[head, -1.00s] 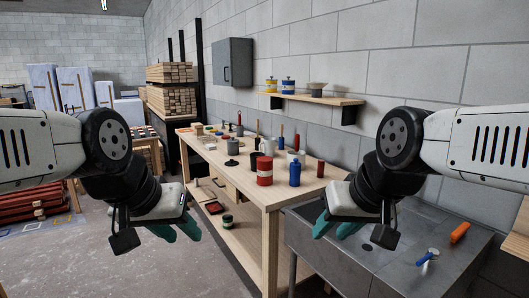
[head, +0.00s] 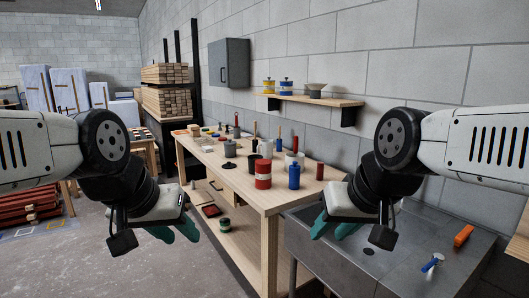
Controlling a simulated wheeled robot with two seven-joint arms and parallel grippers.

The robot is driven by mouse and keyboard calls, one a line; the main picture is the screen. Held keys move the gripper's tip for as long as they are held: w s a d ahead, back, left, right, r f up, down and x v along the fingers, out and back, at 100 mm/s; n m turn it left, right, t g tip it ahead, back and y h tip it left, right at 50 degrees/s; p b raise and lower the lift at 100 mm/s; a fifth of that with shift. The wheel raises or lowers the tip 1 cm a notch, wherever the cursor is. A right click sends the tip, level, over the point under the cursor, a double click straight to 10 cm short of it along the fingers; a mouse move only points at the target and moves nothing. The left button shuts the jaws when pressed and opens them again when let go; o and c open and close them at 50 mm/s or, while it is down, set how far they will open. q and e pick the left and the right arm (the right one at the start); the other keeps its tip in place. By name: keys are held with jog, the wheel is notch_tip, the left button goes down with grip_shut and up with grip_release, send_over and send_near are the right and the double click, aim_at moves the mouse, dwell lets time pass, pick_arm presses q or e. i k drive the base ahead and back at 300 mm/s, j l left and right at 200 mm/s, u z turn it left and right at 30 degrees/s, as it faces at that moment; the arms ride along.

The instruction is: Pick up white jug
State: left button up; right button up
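A white jug (head: 265,149) stands upright on the wooden workbench (head: 236,190), behind a red can (head: 263,174) that hides its lower part. My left gripper (head: 174,233) hangs in front of the bench at the left, empty, with its teal fingers apart. My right gripper (head: 334,230) is at the right in front of the grey sink unit, also empty with its fingers apart. Neither gripper is near the jug or touches anything.
A blue bottle (head: 294,176), a dark red cylinder (head: 320,171) and a pale pot (head: 294,158) stand near the jug. A grey metal sink (head: 400,262) adjoins the bench at the right. A wall shelf (head: 312,99) is above. The floor at the left is open.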

aim_at(266, 144)
jog(key=i+j+z, duration=0.1)
jog(key=i+j, duration=0.25)
jog(key=i, duration=0.15)
jog(key=i+j+z, duration=0.1)
jog(key=i+j, duration=0.3)
jog(key=i+j+z, duration=0.1)
jog(key=i+j, duration=0.35)
jog(key=i+j+z, duration=0.15)
jog(key=i+j, duration=0.3)
jog(key=i+j+z, duration=0.1)
jog(key=i+j, duration=0.45)
jog(key=i+j+z, duration=0.1)
jog(key=i+j, duration=0.3)
jog(key=j, duration=0.15)
jog(key=i+j+z, duration=0.1)
jog(key=i+j, duration=0.3)
jog(key=j, duration=0.15)
